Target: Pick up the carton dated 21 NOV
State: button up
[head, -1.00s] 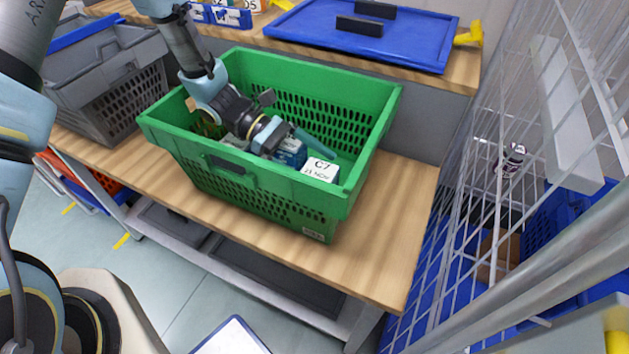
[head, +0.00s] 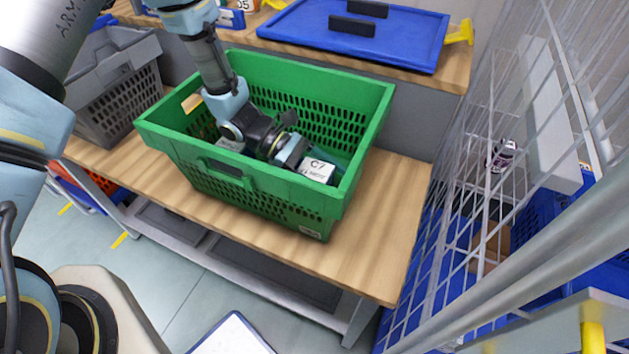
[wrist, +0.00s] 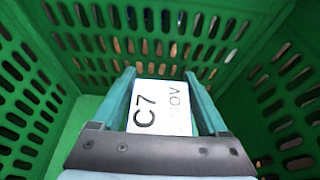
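The white-topped carton (head: 317,169) marked C7 and NOV sits inside the green crate (head: 275,198), towards its front right. The day number is hard to read now. My gripper (head: 297,154) reaches down into the crate over the carton. In the wrist view the carton (wrist: 160,108) lies between the two teal fingers of my gripper (wrist: 159,85), one finger along each side. The fingers look very close to its sides; I cannot tell whether they press on it. The near end of the carton is hidden by my gripper's palm.
The crate's perforated walls stand close around my gripper. A grey crate (head: 110,85) is to the left on the wooden bench (head: 375,235). A blue lid (head: 400,40) lies on the shelf behind. A wire-mesh cage (head: 480,160) stands at the right.

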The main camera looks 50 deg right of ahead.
grip_shut()
dwell(0.3)
jog(key=shift+r, duration=0.1)
